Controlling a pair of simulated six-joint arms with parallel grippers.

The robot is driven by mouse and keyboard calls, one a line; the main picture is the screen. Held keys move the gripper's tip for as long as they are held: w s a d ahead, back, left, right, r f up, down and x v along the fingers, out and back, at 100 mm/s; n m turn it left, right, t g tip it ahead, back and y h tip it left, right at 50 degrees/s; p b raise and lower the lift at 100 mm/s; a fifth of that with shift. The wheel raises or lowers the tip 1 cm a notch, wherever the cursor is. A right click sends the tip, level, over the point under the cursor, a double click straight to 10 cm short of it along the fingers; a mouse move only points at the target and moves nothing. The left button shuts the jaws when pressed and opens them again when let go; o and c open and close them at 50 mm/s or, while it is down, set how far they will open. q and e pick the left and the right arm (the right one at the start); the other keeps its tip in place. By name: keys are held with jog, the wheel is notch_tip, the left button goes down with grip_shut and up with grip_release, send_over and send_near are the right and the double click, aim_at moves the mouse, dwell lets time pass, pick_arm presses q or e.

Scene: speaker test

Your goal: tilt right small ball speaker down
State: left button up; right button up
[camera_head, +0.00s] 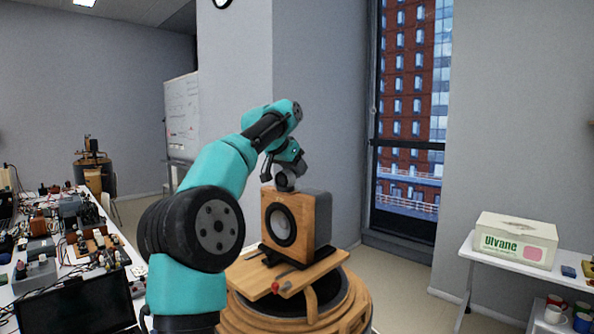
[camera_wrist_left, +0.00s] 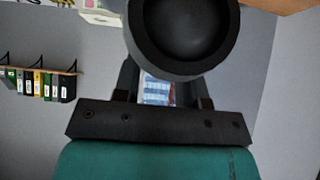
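A small dark ball speaker (camera_head: 284,183) sits on top of a wooden box speaker (camera_head: 293,224) with a black round cone. My left gripper (camera_head: 283,170) is just above the ball, pointing down, with its fingers apart. In the left wrist view the ball speaker (camera_wrist_left: 187,32) is large and close, its round dark face covering the fingertips. The fingers of my left gripper (camera_wrist_left: 165,88) show a gap between them, with the window visible through it. I cannot tell whether they touch the ball. My right gripper is not in view.
The box speaker stands on a wooden board (camera_head: 320,268) over a round wooden stand (camera_head: 345,310). A cluttered white table (camera_head: 125,262) is at left. A white shelf table with a labelled box (camera_head: 515,240) and mugs is at right. Floor between is clear.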

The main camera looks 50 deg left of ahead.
pick_arm(q)
jog(key=shift+w+f, duration=0.4)
jog(key=shift+f, duration=0.05)
grip_shut()
